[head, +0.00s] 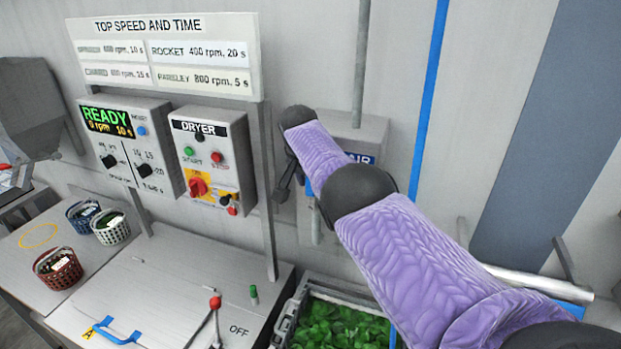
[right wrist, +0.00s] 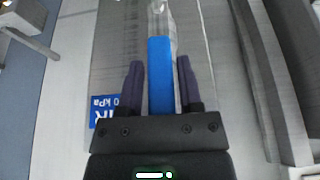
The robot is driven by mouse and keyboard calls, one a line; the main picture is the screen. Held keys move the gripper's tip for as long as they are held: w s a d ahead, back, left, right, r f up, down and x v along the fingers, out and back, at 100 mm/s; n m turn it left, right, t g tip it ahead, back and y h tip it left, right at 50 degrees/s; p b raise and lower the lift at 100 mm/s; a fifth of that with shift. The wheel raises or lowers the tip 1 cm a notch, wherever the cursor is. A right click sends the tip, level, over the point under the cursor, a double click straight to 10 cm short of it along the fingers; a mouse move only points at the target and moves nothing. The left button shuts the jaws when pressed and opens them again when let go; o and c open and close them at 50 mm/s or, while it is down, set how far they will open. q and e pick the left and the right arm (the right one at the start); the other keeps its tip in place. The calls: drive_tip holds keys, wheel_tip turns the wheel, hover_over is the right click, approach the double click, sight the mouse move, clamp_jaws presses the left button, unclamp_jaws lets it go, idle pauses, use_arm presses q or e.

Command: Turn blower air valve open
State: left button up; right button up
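The blower air valve's blue handle (right wrist: 161,75) runs lengthwise between the two fingers of my right gripper (right wrist: 160,85) in the right wrist view. The fingers are apart, one on each side of the handle, with narrow gaps. A silvery fitting (right wrist: 158,22) is at the handle's far end. In the head view my right arm, in a purple sleeve, reaches to the wall, and my right gripper (head: 284,183) is partly hidden beside the grey AIR box (head: 372,130). Only a sliver of blue shows there. My left gripper is not in view.
Left of my right gripper are the dryer panel (head: 212,160) and the READY control box (head: 128,140). Below is a crate (head: 287,318) of greens. Several small baskets stand on the counter at left. A grey pipe (head: 361,60) runs up the wall.

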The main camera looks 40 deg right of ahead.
drive_tip(key=shift+o, duration=1.1)
drive_tip(key=shift+r, duration=0.1)
drive_tip(key=shift+r, duration=0.15)
drive_tip(key=shift+r+p, duration=0.3)
drive_tip(key=shift+p, duration=0.05)
drive_tip(key=v, duration=0.9)
drive_tip(key=shift+s+b, duration=0.15)
drive_tip(key=shift+b, duration=0.25)
drive_tip(key=shift+a, duration=0.15)
